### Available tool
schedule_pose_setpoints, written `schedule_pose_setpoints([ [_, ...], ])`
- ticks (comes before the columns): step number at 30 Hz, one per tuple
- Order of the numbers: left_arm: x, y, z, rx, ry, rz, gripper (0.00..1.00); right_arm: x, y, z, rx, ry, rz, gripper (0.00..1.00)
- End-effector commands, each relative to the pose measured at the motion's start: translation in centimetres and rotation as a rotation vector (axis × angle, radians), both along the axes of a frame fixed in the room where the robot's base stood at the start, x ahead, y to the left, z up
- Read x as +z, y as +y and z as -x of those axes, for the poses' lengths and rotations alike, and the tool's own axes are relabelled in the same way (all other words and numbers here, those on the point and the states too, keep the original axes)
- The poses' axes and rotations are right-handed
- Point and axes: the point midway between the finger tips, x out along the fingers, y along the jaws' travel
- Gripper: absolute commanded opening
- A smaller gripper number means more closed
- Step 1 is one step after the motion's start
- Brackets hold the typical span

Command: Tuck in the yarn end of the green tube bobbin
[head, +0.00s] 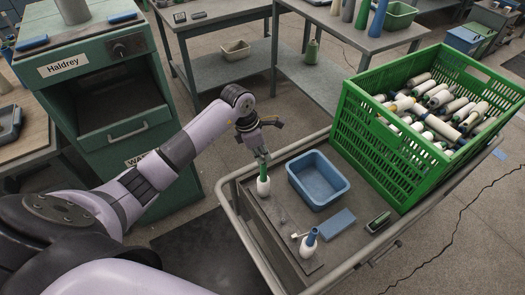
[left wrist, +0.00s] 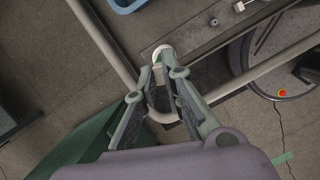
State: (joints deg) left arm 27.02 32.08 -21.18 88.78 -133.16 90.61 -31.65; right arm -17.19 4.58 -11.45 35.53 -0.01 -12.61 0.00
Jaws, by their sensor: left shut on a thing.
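The green tube bobbin (head: 263,186), a white yarn body with a green tube on top, stands upright at the near left of the cart's grey tray. My left gripper (head: 260,156) is directly above it, its fingers shut on the top of the green tube. In the left wrist view the fingers (left wrist: 163,75) come together at the tube, and the bobbin's white yarn (left wrist: 161,50) shows just beyond them. I cannot make out a loose yarn end. My right gripper is not in view.
On the cart, a blue bin (head: 318,181), a blue block (head: 336,224), a blue-topped bobbin (head: 309,243) and a dark handheld device (head: 378,221) sit close by. A green crate (head: 375,136) full of bobbins stands at right. The cart's rail (head: 238,217) runs beside the green tube bobbin.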

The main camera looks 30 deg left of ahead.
Motion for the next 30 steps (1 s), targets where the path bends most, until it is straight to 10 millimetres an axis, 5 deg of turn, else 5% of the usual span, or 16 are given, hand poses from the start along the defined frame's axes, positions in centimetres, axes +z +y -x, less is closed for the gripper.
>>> schedule_pose_setpoints([
  [30,-0.45,-0.05,-0.03,-0.002,-0.001,0.000,0.01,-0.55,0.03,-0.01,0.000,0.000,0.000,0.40],
])
